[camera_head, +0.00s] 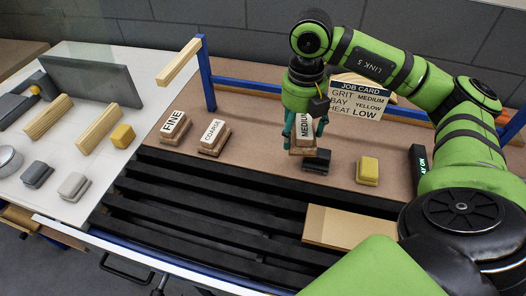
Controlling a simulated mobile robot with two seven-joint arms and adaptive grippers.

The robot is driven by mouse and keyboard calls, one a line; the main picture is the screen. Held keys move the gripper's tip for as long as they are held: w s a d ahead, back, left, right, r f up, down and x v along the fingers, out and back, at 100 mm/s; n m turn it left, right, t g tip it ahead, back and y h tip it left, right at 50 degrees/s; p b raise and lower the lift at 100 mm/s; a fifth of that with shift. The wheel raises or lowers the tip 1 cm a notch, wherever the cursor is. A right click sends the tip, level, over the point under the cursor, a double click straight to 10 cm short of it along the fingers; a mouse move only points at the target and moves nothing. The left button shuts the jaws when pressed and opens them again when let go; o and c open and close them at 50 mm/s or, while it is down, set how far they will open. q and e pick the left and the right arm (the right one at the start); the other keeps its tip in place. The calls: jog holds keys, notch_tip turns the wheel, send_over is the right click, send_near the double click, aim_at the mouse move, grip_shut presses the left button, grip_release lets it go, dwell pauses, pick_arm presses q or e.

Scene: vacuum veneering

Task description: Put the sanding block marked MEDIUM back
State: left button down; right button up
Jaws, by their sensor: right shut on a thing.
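The sanding block marked MEDIUM (304,127) is held in my right gripper (304,140), which is shut on it. The block is tilted so its label stands nearly upright, and it appears to be above the brown board (260,140), by a black block (317,160); I cannot tell its exact height. The FINE block (174,126) and the COARSE block (214,137) sit on the board to the left. A job card (358,99) behind reads grit MEDIUM, bay YELLOW, heat LOW. My left gripper does not show.
A yellow block (367,171) sits right of the black one. Dark slats (230,212) run along the front, with a tan panel (348,228) at right. A blue frame (206,75) stands behind. The white table (108,190) at left holds wooden bars, grey blocks and another yellow block (122,135).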

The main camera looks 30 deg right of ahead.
jog(key=shift+d+m, duration=0.4)
jog(key=shift+m, duration=0.6)
jog(key=p, duration=0.4)
send_over(259, 149)
notch_tip(259, 149, down, 7)
jog(key=shift+s+r, duration=0.1)
notch_tip(259, 149, down, 4)
jog(key=shift+r+p, duration=0.2)
jog(key=shift+p, duration=0.6)
jog(key=shift+f, duration=0.3)
jog(key=shift+f, duration=0.2)
jog(key=o, duration=1.1)
